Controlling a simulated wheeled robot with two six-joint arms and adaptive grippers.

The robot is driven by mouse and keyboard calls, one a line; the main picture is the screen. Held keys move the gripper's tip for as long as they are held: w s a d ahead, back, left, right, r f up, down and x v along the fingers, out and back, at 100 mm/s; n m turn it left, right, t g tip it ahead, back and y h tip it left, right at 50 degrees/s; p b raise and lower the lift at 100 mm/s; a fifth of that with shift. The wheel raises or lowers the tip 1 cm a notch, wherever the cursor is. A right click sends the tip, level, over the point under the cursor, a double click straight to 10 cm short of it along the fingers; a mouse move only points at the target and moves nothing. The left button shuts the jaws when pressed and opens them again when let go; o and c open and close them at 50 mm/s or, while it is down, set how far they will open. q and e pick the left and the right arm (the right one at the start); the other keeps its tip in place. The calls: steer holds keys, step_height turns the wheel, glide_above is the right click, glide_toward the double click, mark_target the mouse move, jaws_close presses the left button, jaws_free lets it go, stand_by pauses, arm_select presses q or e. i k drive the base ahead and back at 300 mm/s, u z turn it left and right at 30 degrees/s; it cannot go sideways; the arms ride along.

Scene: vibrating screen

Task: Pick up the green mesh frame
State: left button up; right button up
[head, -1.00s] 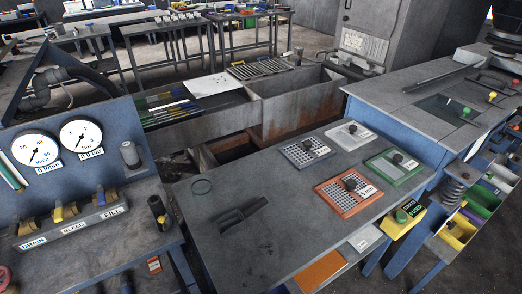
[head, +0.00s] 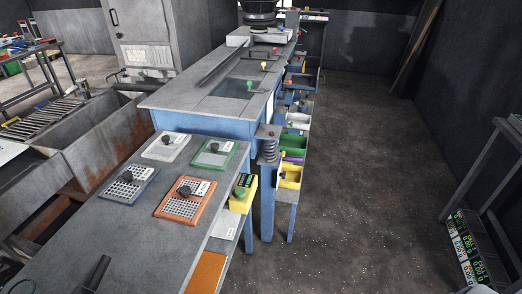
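The green mesh frame (head: 226,163) lies flat on the grey table (head: 112,211) in the head view, left of centre. It has a green rim, a perforated plate, a black knob and a white label. It is the right one of the far pair of frames, close to the table's right edge. Nothing covers it.
Orange (head: 168,209), blue (head: 116,197) and white (head: 159,154) framed panels lie around it. A yellow box (head: 236,204) with a green button sits at the table's right side. Yellow bins (head: 290,177) stand further right. The floor (head: 370,190) beyond is open.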

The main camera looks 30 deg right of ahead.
mark_target(216, 154)
steer(key=z, duration=0.45)
steer(key=k, duration=0.3)
steer(key=z, duration=1.75)
steer(key=i, duration=2.1)
steer(key=u, duration=1.15)
steer(key=i, duration=0.35)
steer(key=u, duration=2.1)
